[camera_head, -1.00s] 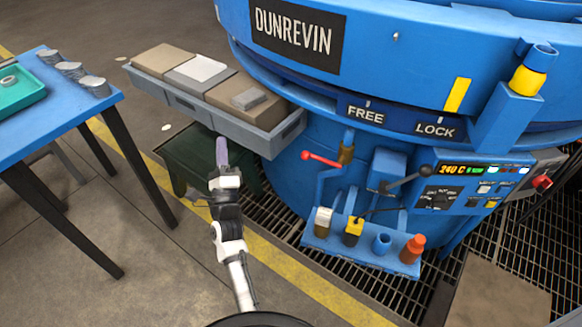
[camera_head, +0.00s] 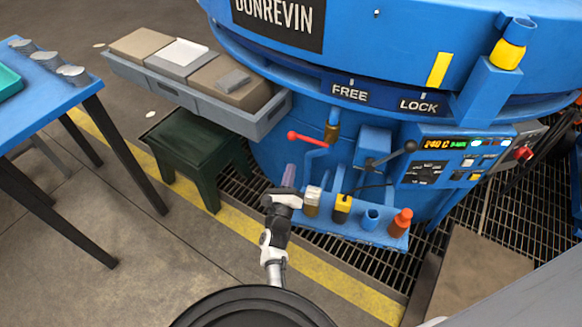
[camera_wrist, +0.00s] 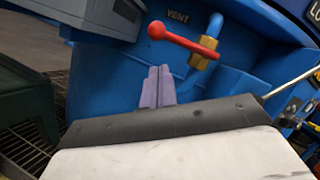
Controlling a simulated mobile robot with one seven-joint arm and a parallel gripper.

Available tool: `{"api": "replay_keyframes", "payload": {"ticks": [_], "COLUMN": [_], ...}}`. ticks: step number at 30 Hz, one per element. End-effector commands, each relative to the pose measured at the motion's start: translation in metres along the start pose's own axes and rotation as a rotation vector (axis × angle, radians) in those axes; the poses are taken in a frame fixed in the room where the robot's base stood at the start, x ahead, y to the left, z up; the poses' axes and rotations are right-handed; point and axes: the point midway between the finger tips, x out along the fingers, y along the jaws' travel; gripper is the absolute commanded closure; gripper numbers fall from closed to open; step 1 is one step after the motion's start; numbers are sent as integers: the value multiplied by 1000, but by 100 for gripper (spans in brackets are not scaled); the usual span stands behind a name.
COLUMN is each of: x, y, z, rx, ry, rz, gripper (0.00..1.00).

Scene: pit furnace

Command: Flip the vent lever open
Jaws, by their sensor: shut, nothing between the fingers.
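The vent lever is a red handle (camera_head: 306,138) with a round knob at its left end, on a brass valve (camera_head: 332,131) set in a blue pipe on the furnace's front. In the wrist view the red lever (camera_wrist: 184,40) points left from the brass fitting (camera_wrist: 204,52), beside the word VENT (camera_wrist: 178,16). My gripper (camera_head: 289,174) is below and a little left of the lever, apart from it. Its purple fingers (camera_wrist: 158,86) are together and empty, pointing up toward the lever in the wrist view.
A small blue shelf (camera_head: 358,231) with several bottles and cups is just right of my gripper. A black-knobbed lever (camera_head: 409,147) and control panel (camera_head: 447,146) are farther right. A grey tray (camera_head: 262,124) of boxes and a green stool (camera_head: 205,180) are at left.

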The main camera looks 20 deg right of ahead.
Motion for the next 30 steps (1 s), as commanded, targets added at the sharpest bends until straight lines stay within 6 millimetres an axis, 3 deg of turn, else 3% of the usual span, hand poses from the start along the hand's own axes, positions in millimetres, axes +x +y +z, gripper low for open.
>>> {"api": "replay_keyframes", "payload": {"ticks": [6,12,18,30], "x": [43,70,80,80], "y": [-2,-1,-1,0], "z": [1,1,0,0], "rx": [0,0,-1,4], "ry": [0,0,0,-1], "rz": [-3,-2,-1,-2], "gripper": [100,100,100,100]}}
